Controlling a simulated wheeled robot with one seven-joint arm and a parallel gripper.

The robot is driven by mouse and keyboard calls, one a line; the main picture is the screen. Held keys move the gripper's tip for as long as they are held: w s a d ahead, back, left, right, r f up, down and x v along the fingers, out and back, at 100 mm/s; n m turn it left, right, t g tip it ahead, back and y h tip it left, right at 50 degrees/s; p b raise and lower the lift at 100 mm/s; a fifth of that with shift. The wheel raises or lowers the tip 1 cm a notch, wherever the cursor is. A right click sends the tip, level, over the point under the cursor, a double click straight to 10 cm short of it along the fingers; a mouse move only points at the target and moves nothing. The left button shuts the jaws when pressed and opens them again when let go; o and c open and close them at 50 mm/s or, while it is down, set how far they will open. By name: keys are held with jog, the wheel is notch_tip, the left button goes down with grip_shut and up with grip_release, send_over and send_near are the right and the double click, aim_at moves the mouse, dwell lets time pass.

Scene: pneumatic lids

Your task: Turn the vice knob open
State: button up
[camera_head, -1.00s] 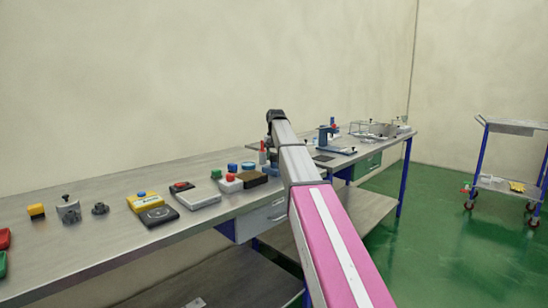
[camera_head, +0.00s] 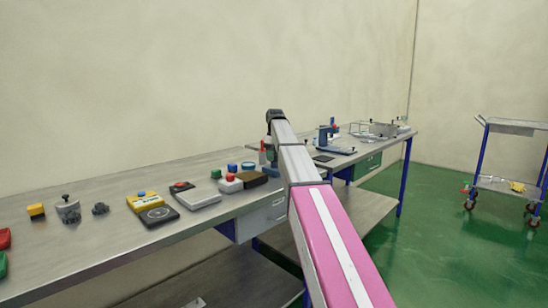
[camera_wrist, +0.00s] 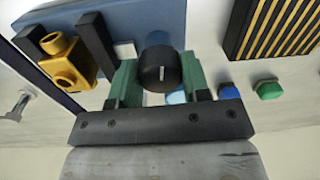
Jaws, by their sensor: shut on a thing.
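The vice has a blue body (camera_wrist: 150,18) with black jaw plates and a brass fitting (camera_wrist: 68,62) beside them, at the upper left of the wrist view. Its round black knob (camera_wrist: 158,70) with a pale mark on its face is in the middle of that view. My gripper (camera_wrist: 158,80) has its two green fingers on either side of the knob and is shut on it. In the head view, my arm hides most of the vice and the gripper, and the knob cannot be made out.
A black and gold ribbed block (camera_wrist: 272,28), a green button (camera_wrist: 268,89) and a blue button (camera_wrist: 229,90) lie near my gripper in the wrist view. Several devices stand along the bench (camera_head: 120,183). A blue stand (camera_head: 330,140) is beyond my arm. A trolley (camera_head: 505,180) stands at right.

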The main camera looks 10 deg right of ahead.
jog(key=shift+n, duration=0.8)
jog(key=o, duration=0.9)
jog(key=r, duration=1.1)
jog(key=shift+w+d, duration=0.15)
jog(key=shift+w, duration=0.05)
jog(key=shift+f, duration=0.1)
